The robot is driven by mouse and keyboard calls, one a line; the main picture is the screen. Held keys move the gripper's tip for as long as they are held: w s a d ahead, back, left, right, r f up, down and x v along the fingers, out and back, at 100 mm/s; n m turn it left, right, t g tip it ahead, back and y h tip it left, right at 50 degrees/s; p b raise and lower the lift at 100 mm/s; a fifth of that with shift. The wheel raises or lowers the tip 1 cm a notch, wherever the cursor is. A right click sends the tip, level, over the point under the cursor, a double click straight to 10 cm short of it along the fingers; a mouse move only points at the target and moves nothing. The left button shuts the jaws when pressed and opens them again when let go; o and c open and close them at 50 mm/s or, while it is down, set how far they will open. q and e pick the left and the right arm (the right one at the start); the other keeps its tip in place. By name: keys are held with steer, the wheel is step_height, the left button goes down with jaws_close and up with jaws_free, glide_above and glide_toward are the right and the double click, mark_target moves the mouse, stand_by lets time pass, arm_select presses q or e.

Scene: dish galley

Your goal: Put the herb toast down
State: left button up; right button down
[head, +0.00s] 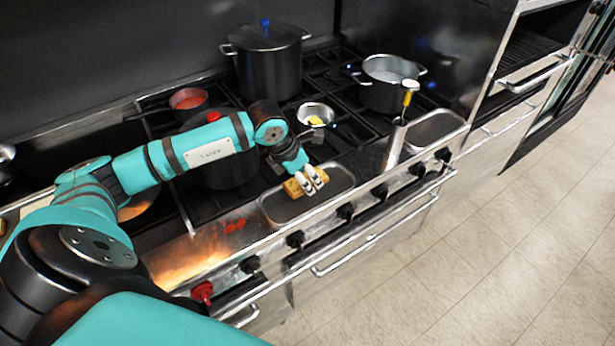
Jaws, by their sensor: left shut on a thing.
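The herb toast (293,189), a small brown slab with a golden top, is between the fingers of my left gripper (312,180). The gripper is shut on it, with the white and black fingers covering its right part. Both are over the left metal tray (335,184) at the stove's front edge. I cannot tell from this view whether the toast touches the tray. My right gripper is not in view.
A tall lidded black pot (268,75) and an open pot (385,95) stand on the burners behind. A small pan (316,112) holds something yellow. A metal canister (394,147) with a yellow-handled utensil stands right of the tray. Another tray (436,128) is farther right.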

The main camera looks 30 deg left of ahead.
arm_select(q)
steer(key=shift+w, duration=0.35)
steer(key=shift+w+f+p, duration=0.2)
steer(key=shift+p, duration=0.3)
step_height(320, 180, down, 3)
steer(key=shift+f+p, duration=0.1)
steer(key=shift+p, duration=0.55)
steer(key=o, duration=0.7)
steer(key=shift+f, duration=0.15)
steer(key=shift+c, duration=0.2)
steer(key=shift+o, duration=0.9)
